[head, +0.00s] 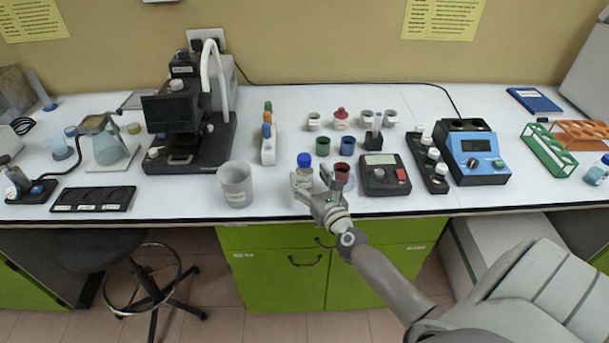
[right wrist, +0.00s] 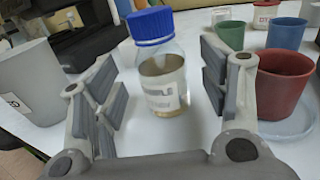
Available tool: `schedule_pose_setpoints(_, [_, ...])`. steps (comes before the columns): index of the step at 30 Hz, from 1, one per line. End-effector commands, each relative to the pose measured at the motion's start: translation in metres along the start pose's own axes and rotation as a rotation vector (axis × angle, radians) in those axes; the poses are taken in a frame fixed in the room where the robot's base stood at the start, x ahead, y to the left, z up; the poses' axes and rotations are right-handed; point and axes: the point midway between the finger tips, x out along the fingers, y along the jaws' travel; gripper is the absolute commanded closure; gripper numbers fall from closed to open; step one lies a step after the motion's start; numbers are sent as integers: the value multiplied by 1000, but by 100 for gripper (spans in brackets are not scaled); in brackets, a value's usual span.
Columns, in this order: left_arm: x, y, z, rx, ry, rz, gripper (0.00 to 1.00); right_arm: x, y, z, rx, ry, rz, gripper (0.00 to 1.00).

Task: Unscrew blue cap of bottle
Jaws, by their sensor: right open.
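The bottle with the blue cap (head: 304,160) stands upright on the white bench near its front edge. In the right wrist view, the blue cap (right wrist: 150,25) sits on the clear bottle (right wrist: 163,85), which has a pale label. My right gripper (head: 318,182) is open and empty, just in front of the bottle. In the right wrist view, its fingers (right wrist: 158,95) are spread to the left and right of the bottle, which appears between them and clear of both. My left gripper is not in view.
A grey beaker (head: 236,184) stands left of the bottle. A red cup (head: 341,173) stands close on the right, with green (head: 323,146) and blue (head: 347,146) cups behind. A dark meter (head: 385,176) is farther right. Bare bench lies between beaker and bottle.

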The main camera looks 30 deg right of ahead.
Motion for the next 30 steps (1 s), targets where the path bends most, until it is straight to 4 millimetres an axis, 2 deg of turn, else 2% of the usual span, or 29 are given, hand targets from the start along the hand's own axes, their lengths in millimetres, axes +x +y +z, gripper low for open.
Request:
schedule_pose_setpoints(3, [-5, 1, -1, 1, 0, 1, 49, 18, -1, 4, -4, -2, 0, 32])
schedule_pose_setpoints(7, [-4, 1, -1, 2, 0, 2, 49, 31, 0, 2, -2, -2, 0, 32])
schedule_pose_setpoints(17, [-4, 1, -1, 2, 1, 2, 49, 35, 0, 2, -2, -1, 0, 32])
schedule_pose_setpoints(30, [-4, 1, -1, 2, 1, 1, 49, 35, 0, 2, -2, -1, 0, 87])
